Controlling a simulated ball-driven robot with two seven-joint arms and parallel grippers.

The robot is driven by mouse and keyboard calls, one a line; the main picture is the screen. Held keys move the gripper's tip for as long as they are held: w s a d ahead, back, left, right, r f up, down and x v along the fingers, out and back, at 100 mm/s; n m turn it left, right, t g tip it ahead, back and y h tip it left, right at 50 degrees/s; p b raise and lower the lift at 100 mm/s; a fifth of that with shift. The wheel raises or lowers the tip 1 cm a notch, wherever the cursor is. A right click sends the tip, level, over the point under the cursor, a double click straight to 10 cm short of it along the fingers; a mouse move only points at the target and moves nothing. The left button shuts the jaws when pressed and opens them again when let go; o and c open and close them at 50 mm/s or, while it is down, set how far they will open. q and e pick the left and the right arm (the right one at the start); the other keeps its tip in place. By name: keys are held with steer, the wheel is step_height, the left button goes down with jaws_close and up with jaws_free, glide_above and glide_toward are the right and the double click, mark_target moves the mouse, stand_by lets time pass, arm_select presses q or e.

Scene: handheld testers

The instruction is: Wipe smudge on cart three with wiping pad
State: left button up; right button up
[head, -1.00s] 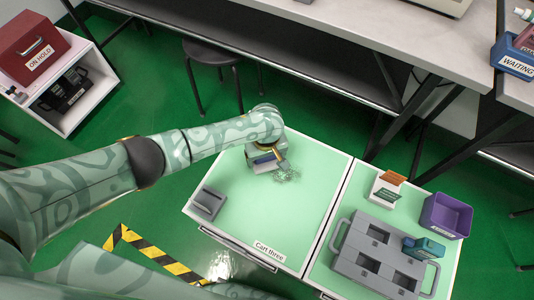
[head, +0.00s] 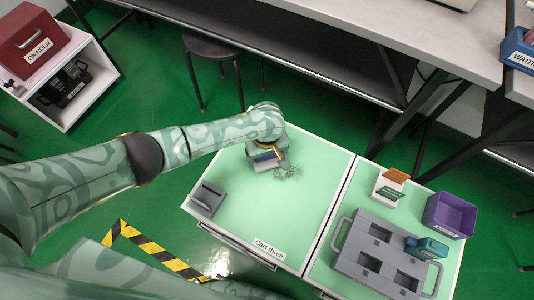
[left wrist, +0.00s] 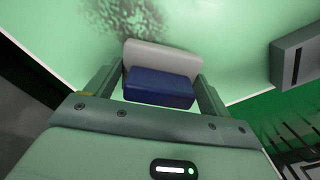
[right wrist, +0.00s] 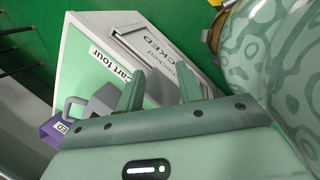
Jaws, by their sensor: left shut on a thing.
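The wiping pad (left wrist: 160,85) has a blue grip block on a pale grey base. My left gripper (left wrist: 155,85) is shut on it. In the head view the pad (head: 268,157) is at the far part of the cart three top (head: 250,210). The smudge (head: 287,172), a dark speckled patch, lies right beside the pad. It also shows in the left wrist view (left wrist: 125,15), reaching to the pad's grey edge; I cannot tell how much lies under the pad. My right gripper (right wrist: 160,90) is open and empty, away from the cart top.
A grey slotted block (head: 207,199) stands at the left edge of cart three. The adjoining cart to the right holds a grey tray (head: 345,262), a teal tester (head: 428,248), a purple bin (head: 449,215) and a card holder (head: 390,185). The middle of cart three is clear.

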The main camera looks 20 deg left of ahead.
mark_target(301, 181)
arm_select(q)
steer(key=shift+f+b, duration=0.4)
steer(key=shift+f, duration=0.65)
steer(key=shift+d+r, duration=0.15)
steer(key=shift+d, duration=0.2)
steer(key=shift+s+d+p, duration=0.2)
steer(key=shift+d+p, duration=0.05)
steer(key=shift+d, duration=0.5)
steer(key=shift+s+d+p, duration=0.2)
steer(key=shift+d, duration=0.55)
steer(key=shift+s+d, duration=0.2)
steer(key=shift+d, duration=0.85)
steer(key=shift+s+d, duration=0.2)
steer(key=shift+d, duration=0.85)
steer(key=shift+s+d, duration=0.2)
steer(key=shift+d, duration=0.8)
steer(key=shift+s+d, duration=0.2)
steer(key=shift+d, duration=0.75)
